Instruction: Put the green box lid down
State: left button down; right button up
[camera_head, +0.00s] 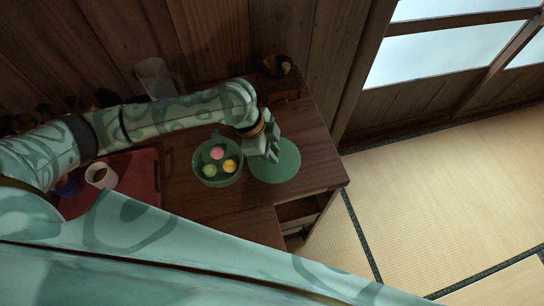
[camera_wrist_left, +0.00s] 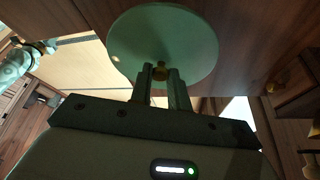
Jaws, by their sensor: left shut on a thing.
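The green box lid (camera_head: 283,165) is a flat round disc, just right of the round green box (camera_head: 198,177) over the wooden table's right part. My left gripper (camera_head: 271,152) is above the lid; in the left wrist view its fingers (camera_wrist_left: 160,82) are shut on the lid's small brownish knob (camera_wrist_left: 160,71), with the disc (camera_wrist_left: 190,38) beyond. Whether the lid touches the table or hangs just above it, I cannot tell. The box is open, with pink, green and yellow round sweets inside. A small pale arm (camera_wrist_left: 18,66) shows at the wrist view's left edge; its gripper is unclear.
The dark wooden table (camera_head: 312,178) ends close to the lid's right, with an open drawer space (camera_head: 298,210) below. A red tray (camera_head: 142,178) with a white cup (camera_head: 101,183) lies left. A clear pitcher (camera_head: 152,73) and a dark pot (camera_head: 272,66) stand at the back.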

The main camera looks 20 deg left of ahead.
pick_arm(q)
notch_tip(320, 180, down, 3)
jog(key=shift+f+b, duration=0.15)
jog(key=shift+b, duration=0.5)
jog(key=c, duration=1.3)
grip_release()
jog(key=p+v, duration=0.4)
jog(key=v, duration=0.8)
jog(key=shift+p, duration=0.3)
